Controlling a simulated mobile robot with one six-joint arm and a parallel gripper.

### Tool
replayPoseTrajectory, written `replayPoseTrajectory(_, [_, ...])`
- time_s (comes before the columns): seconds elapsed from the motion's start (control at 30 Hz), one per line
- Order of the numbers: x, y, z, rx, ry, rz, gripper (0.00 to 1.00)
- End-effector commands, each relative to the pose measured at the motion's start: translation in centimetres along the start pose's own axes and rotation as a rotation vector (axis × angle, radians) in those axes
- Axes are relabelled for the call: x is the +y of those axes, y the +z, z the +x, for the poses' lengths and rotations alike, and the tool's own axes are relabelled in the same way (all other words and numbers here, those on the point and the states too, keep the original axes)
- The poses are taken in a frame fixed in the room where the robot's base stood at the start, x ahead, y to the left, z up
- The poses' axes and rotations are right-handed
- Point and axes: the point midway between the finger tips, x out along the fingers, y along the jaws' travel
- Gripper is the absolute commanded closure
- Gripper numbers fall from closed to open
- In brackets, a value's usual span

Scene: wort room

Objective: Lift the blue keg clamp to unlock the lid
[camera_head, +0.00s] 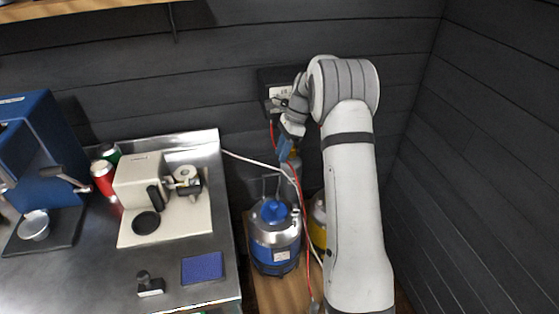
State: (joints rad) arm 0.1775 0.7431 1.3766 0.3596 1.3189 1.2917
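The blue-and-silver keg (275,242) stands upright on a wooden surface to the right of the metal counter. Its blue lid top (272,211) faces up, and a thin metal bail (271,181) stands up over it. I cannot make out for certain which part is the clamp or whether it is locked. My gripper (284,150) hangs in the air above the keg, slightly right of it and apart from it. The fingers are small and seen edge-on, so their opening is unclear. My arm hides part of the area right of the keg.
A yellow keg (318,224) stands right of the blue one, partly behind my arm. A red hose (298,190) and a white hose (250,160) run close by. The metal counter (90,275) holds a cream machine (140,181), cans and a blue pad (202,268). Dark walls close off the back and right.

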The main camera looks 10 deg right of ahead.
Motion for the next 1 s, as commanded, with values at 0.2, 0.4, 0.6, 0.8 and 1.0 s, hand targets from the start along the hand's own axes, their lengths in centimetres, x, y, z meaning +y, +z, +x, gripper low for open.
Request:
replayPoseTrajectory(0.2, [0.0,0.0,-0.2,0.000,0.001,0.000,0.66])
replayPoseTrajectory(0.4, [0.5,-0.4,0.2,-0.030,0.007,0.037,0.78])
replayPoseTrajectory(0.6, [4.5,-1.8,3.1,-0.287,0.058,0.362,0.94])
replayPoseTrajectory(0.8, [9.2,-2.9,5.1,-0.688,0.147,0.882,1.00])
replayPoseTrajectory(1.0, [12.4,-4.6,5.6,-1.091,0.251,1.377,1.00])
